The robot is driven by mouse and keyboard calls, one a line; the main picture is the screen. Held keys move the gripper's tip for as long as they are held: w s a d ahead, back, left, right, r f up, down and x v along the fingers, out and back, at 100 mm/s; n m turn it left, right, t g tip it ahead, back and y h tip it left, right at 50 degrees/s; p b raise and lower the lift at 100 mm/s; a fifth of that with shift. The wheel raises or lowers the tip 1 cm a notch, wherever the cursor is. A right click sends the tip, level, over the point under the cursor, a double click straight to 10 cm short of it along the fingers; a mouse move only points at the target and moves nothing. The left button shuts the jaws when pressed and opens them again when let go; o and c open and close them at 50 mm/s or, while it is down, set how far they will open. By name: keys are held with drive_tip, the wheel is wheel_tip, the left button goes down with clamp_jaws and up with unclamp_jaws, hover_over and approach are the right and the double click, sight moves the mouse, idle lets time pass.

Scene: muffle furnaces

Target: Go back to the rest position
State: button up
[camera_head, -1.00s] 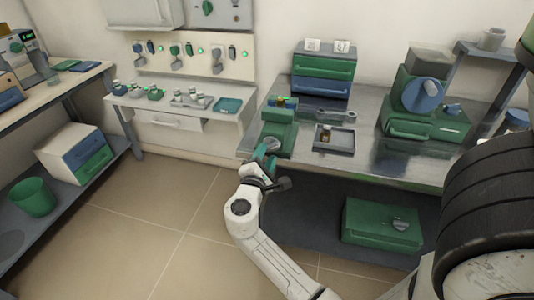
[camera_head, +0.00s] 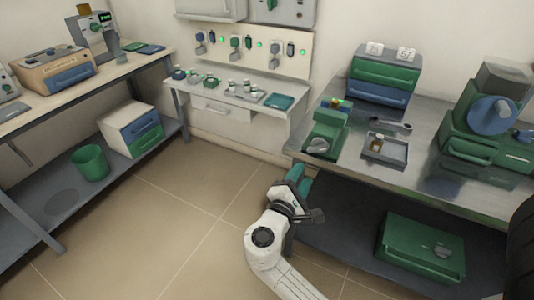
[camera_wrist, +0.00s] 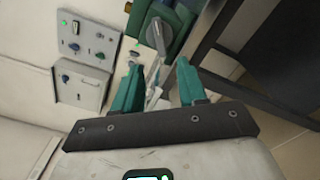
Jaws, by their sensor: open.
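My gripper (camera_head: 298,185) is in front of the steel bench's left end in the head view, beside the bench edge. In the wrist view its two teal fingers (camera_wrist: 158,88) are apart with nothing between them. Past the fingertips is the green device with a grey knob (camera_wrist: 157,35). The same green device (camera_head: 325,130) stands on the bench's left end in the head view, with a lit green spot on top. My gripper is apart from it as far as I can see.
The steel bench (camera_head: 440,185) holds a small tray (camera_head: 385,151), a drawer unit (camera_head: 383,76) and a larger green machine (camera_head: 470,140). A green box (camera_head: 420,248) is on the lower shelf. A wooden bench (camera_head: 95,78) stands left, with a green bin (camera_head: 90,162) below. The tiled floor between is clear.

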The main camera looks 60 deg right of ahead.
drive_tip(key=s+a+f+m+y+p, duration=0.3)
drive_tip(key=s+a+f+m+y, duration=0.3)
drive_tip(key=y, duration=0.3)
drive_tip(key=s+a+f+m+y+p, duration=0.1)
drive_tip(key=s+a+f+y, duration=0.1)
drive_tip(key=a+y, duration=0.2)
drive_tip(key=s+a+f+m+y+p, duration=0.1)
drive_tip(key=a+y, duration=0.3)
drive_tip(key=a, duration=0.6)
drive_tip(key=shift+s+a+f+y, duration=0.15)
drive_tip(key=shift+s+f+y, duration=0.25)
drive_tip(key=shift+s, duration=0.5)
idle(0.4)
